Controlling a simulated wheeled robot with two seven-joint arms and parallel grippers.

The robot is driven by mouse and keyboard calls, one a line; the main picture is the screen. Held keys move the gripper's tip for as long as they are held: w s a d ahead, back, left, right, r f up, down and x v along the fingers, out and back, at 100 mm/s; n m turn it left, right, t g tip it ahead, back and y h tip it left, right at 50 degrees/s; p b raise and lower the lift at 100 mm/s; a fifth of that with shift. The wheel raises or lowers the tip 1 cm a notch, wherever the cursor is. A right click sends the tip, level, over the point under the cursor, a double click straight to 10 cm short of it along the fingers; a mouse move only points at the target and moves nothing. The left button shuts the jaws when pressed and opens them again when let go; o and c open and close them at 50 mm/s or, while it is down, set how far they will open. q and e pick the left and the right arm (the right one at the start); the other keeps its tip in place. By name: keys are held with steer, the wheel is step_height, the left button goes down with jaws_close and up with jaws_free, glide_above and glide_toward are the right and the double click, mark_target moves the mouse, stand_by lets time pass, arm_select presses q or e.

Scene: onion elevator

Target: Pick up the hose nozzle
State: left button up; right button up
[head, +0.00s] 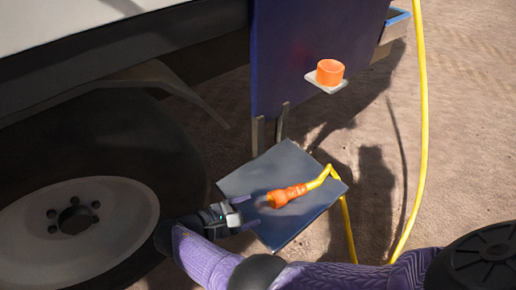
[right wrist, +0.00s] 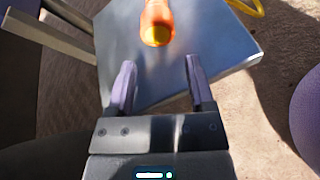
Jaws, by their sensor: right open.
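The orange hose nozzle (head: 287,196) lies on a flat grey-blue plate (head: 290,228), its tip toward my right gripper. A yellow hose (head: 349,225) runs from its back end over the plate's edge. My right gripper (head: 242,206) is open and empty, just left of the nozzle in the head view. In the right wrist view the nozzle (right wrist: 157,22) is ahead of the two spread fingers (right wrist: 158,85), apart from them and roughly centred between them. My left gripper is not in view.
A vehicle wheel (head: 105,215) stands close at the left of my right gripper. A yellow hose (head: 422,120) hangs at the right. Bare ground lies beyond.

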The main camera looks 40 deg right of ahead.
mark_target(272, 200)
steer(key=shift+w+d+f, duration=0.1)
steer(key=shift+w, duration=0.35)
steer(key=x, duration=0.5)
steer(key=s+x, duration=0.1)
steer(key=x, duration=0.2)
steer(key=shift+d+b, duration=0.4)
steer(key=shift+d, duration=0.25)
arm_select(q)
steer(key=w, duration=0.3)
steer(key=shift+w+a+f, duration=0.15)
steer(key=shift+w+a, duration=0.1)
arm_select(e)
jaws_close()
